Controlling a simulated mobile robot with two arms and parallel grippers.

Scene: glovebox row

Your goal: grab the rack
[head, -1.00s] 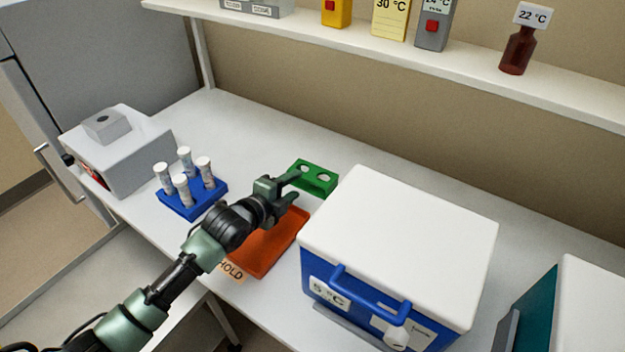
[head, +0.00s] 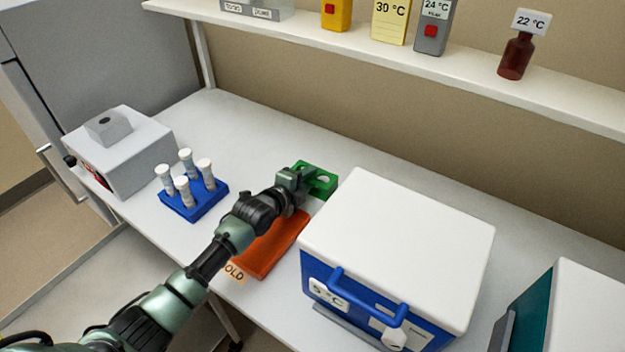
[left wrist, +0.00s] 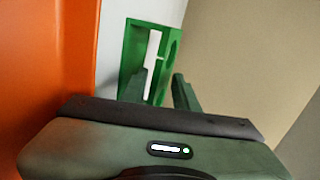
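The green rack (head: 322,180) lies on the bench behind the orange tray, with open holes and no tubes visible in it. My left gripper (head: 303,175) is at its left end and hides part of it. In the left wrist view the green rack (left wrist: 133,50) is just ahead, and the two fingers of my left gripper (left wrist: 160,84) stand apart at its near end. I cannot tell whether they touch it. A blue rack (head: 207,203) with several white-capped tubes stands to the left. My right gripper is not in view.
The orange tray (head: 262,254) lies under my left arm. A blue cooler box (head: 318,268) with a white lid stands close on the right. A grey device (head: 140,155) is at the left. A shelf (head: 420,60) runs along the wall above. The bench behind the racks is clear.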

